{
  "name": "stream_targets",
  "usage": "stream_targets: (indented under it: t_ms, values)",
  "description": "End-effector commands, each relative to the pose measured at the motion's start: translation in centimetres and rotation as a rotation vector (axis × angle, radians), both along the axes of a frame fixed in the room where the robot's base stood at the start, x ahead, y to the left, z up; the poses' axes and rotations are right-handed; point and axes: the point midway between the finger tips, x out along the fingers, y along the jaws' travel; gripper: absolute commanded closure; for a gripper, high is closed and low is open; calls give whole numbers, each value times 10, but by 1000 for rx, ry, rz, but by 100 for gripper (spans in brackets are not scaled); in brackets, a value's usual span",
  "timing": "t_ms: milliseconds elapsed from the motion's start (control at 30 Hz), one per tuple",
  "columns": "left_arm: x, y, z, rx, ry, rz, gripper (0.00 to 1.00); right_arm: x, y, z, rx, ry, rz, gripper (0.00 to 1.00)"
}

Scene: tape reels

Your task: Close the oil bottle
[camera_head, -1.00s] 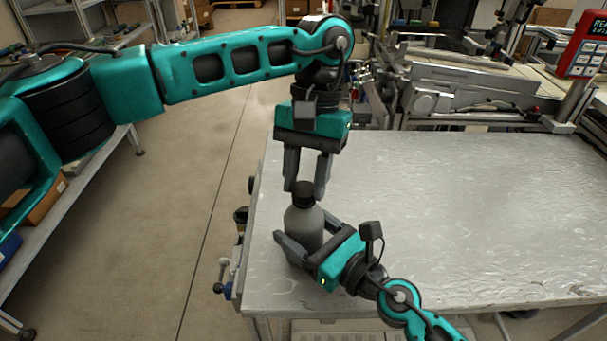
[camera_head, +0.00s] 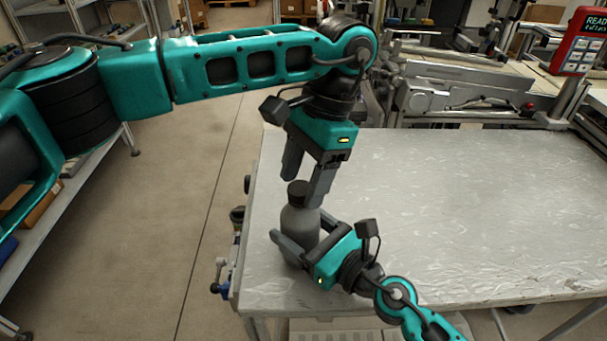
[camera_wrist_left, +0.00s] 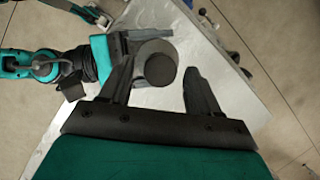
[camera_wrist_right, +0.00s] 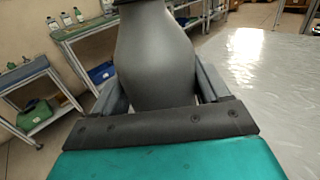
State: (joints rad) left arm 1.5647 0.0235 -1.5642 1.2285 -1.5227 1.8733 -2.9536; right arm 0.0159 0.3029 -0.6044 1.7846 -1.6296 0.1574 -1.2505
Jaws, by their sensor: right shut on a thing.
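The grey oil bottle (camera_head: 300,222) is upright at the near left of the table, with its black cap (camera_head: 298,188) on top. How firmly the cap sits cannot be seen. My right gripper (camera_head: 302,233) is shut on the bottle's body, one finger on each side; the grey body (camera_wrist_right: 155,60) fills its wrist view. My left gripper (camera_head: 304,191) is above, pointing down and tilted, open with its fingers on either side of the cap. In the left wrist view, the round cap top (camera_wrist_left: 160,70) lies between the fingers with gaps on both sides.
The metal table (camera_head: 450,210) is bare to the right of the bottle. Its left edge is close to the bottle, with a small clamp (camera_head: 220,275) beside it. Machinery (camera_head: 440,90) stands behind the table, and a red device (camera_head: 582,40) at the back right.

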Motion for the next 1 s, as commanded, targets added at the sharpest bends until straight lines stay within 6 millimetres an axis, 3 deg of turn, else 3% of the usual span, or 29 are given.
stream_targets:
  t_ms: [333,700,1000]
  values:
    - [0,0,5,-1,-1,2,36,-1,0,-1,-1,2,1,100]
    - [0,0,45,1,-1,2,36,-1,0,-1,-1,2,1,100]
    - [0,0,45,2,-3,10,38,-1,0,-1,-1,2,1,100]
